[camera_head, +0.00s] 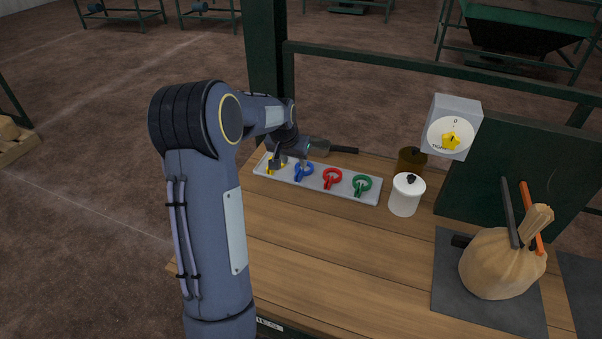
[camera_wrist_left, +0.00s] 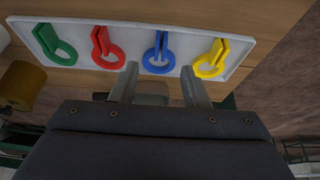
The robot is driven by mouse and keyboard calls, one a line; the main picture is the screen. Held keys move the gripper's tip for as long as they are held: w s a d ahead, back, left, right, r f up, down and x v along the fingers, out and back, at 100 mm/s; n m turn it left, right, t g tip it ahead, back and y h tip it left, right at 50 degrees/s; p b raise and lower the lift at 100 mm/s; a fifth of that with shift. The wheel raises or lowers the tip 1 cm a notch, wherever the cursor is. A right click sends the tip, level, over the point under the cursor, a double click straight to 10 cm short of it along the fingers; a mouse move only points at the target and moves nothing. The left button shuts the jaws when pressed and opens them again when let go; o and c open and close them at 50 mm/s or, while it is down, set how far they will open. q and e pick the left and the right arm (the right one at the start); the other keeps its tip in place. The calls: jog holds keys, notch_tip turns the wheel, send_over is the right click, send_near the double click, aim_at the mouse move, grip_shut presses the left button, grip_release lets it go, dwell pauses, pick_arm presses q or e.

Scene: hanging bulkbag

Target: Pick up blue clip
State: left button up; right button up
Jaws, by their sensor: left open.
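The blue clip (camera_head: 302,173) lies on a light grey tray (camera_head: 317,187) between the yellow clip and the red clip. It also shows in the left wrist view (camera_wrist_left: 158,58), with its ring toward the gripper. My left gripper (camera_head: 290,163) is open and empty, at the tray's left end. In the left wrist view its two fingers (camera_wrist_left: 159,76) point toward the tray, one on each side of the blue clip's ring in the picture. I cannot tell how high above the tray they are. My right gripper is not in view.
The yellow clip (camera_wrist_left: 211,60), red clip (camera_wrist_left: 106,47) and green clip (camera_head: 362,185) share the tray. A white lidded jar (camera_head: 405,196) and a brown jar (camera_head: 411,160) stand right of it. A tied sack (camera_head: 500,264) sits on a dark mat. The front table boards are clear.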

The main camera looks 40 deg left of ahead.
aim_at(299, 173)
pick_arm(q)
jog(key=p+x, duration=0.1)
jog(key=x, duration=0.7)
jog(key=shift+w+a+f, duration=0.1)
jog(key=shift+w+f, duration=0.05)
jog(key=shift+f, duration=0.2)
grip_shut()
jog(key=shift+r, duration=0.15)
